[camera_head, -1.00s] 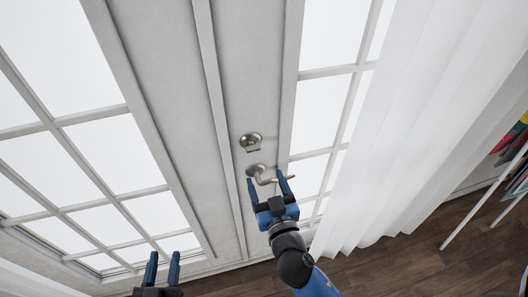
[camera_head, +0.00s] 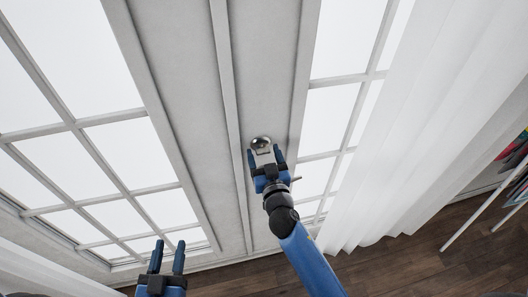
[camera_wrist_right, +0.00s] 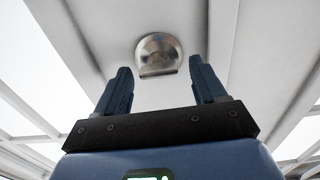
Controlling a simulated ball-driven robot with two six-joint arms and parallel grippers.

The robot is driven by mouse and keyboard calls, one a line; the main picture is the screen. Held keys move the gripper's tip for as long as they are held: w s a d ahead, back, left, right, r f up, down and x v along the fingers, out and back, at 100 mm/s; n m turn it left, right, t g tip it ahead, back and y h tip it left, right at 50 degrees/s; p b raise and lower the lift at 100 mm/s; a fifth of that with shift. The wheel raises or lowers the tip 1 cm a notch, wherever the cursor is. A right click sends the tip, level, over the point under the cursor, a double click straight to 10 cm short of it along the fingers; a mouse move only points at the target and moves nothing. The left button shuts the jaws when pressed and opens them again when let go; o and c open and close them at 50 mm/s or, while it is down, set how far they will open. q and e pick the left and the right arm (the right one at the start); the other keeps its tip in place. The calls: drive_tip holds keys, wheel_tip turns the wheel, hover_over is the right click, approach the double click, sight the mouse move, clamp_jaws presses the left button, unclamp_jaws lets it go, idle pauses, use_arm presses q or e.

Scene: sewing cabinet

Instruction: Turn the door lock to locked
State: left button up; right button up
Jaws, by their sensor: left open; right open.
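The door lock is a round metal knob (camera_head: 261,144) on the white door, with its lower part between my right gripper's fingers in the head view. In the right wrist view the lock (camera_wrist_right: 159,54) shows ahead of the fingers, with a flat thumb-turn edge along its bottom lying crosswise. My right gripper (camera_head: 266,158) is open just below the lock, and its fingers (camera_wrist_right: 160,82) stand apart on either side with nothing between them. My left gripper (camera_head: 168,257) is open and empty at the bottom, away from the lock. The door handle is mostly hidden behind my right gripper.
Glass-paned door panels (camera_head: 95,150) stand left and right of the lock. A white curtain (camera_head: 410,130) hangs to the right of my right arm. Wooden floor (camera_head: 400,265) shows at the bottom right, with thin white poles (camera_head: 480,212) above it.

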drive_tip(key=shift+w+d, duration=0.1)
drive_tip(key=c, duration=1.1)
drive_tip(key=shift+o, duration=0.2)
